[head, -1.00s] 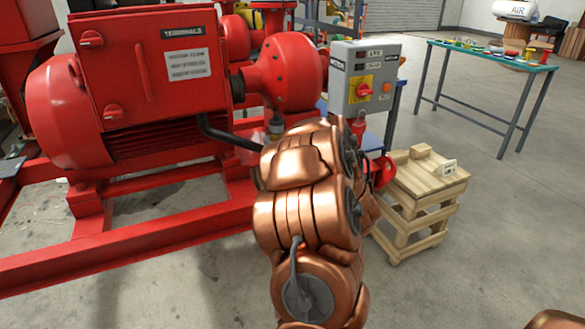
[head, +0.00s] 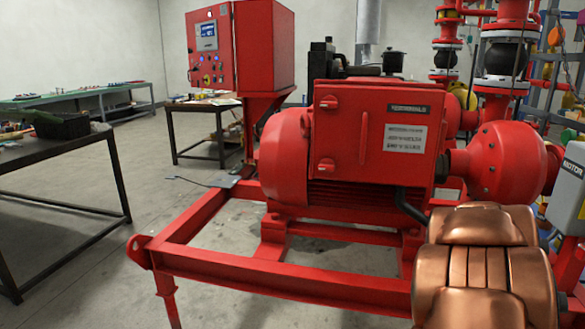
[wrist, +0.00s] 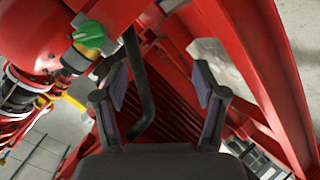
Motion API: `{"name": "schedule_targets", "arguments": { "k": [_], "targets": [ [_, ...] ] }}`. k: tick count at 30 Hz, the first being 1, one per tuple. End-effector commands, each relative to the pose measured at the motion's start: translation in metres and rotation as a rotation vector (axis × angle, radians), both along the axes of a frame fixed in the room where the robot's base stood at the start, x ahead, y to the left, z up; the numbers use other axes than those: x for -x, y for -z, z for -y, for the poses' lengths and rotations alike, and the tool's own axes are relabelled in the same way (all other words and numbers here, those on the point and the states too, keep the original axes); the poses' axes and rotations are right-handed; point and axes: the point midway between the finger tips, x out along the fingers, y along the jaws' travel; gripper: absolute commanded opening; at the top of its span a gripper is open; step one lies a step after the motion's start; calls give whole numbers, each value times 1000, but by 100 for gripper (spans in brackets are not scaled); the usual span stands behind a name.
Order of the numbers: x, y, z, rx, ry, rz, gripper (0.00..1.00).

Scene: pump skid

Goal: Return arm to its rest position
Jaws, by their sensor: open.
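My gripper (wrist: 160,95) shows in the wrist view with its two dark fingers spread apart. It is open, and nothing is held between the fingers. Behind the fingers are a black bent pipe (wrist: 143,85) and red ribbed machinery. In the head view my copper-coloured arm stands at the lower right, in front of the red pump skid frame (head: 225,262). The gripper itself is hidden in the head view.
The red motor (head: 285,160) with its terminal box (head: 365,130) fills the middle. A red control panel (head: 240,45) stands behind it. A dark table (head: 60,160) is at left. In the wrist view a green-handled valve (wrist: 88,32) is near the left finger. Floor at left is clear.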

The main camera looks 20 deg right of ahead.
Motion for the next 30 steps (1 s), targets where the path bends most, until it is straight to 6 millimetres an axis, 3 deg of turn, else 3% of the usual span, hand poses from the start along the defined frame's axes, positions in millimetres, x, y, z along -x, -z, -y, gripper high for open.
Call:
{"name": "schedule_targets", "arguments": {
  "k": [6, 14, 23, 30],
  "targets": [
    [-7, 4, -59, -158, 73, -96, 71],
    [7, 13, -147, -363, 157, -230, 71],
    [55, 19, -268, -593, 225, -442, 71],
    [118, 15, -359, -733, 255, -659, 71]
  ]
}}
